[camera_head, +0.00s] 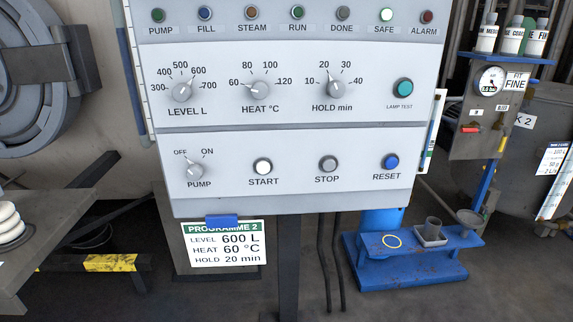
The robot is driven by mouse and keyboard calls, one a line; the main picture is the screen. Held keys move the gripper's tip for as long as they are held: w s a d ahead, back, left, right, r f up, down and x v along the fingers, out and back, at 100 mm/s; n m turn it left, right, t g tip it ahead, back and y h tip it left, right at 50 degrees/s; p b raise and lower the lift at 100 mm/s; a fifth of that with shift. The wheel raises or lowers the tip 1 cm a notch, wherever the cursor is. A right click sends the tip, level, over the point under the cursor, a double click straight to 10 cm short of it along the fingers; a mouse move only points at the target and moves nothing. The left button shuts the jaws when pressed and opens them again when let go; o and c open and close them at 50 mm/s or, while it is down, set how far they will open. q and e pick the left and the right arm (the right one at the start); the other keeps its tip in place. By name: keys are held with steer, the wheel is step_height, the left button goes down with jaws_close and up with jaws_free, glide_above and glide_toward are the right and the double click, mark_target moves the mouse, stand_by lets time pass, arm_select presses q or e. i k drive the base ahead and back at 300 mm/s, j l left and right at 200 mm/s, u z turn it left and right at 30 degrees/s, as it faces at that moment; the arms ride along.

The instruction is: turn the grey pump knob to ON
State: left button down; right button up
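The grey pump knob (195,171) is at the lower left of the control panel (230,190), above the label PUMP. OFF is printed at its upper left and ON at its upper right. Its pointer appears to tilt up and left, toward OFF. Nothing covers the knob. Neither of my grippers shows in the head view.
Level (182,92), heat (260,89) and hold (333,88) knobs sit above. Start (263,166), stop (328,163) and reset (391,161) buttons are to the right. A programme card (224,245) hangs below. A blue stand (405,265) is at lower right.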

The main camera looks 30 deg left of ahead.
mark_target(195, 172)
steer(key=u, duration=1.5)
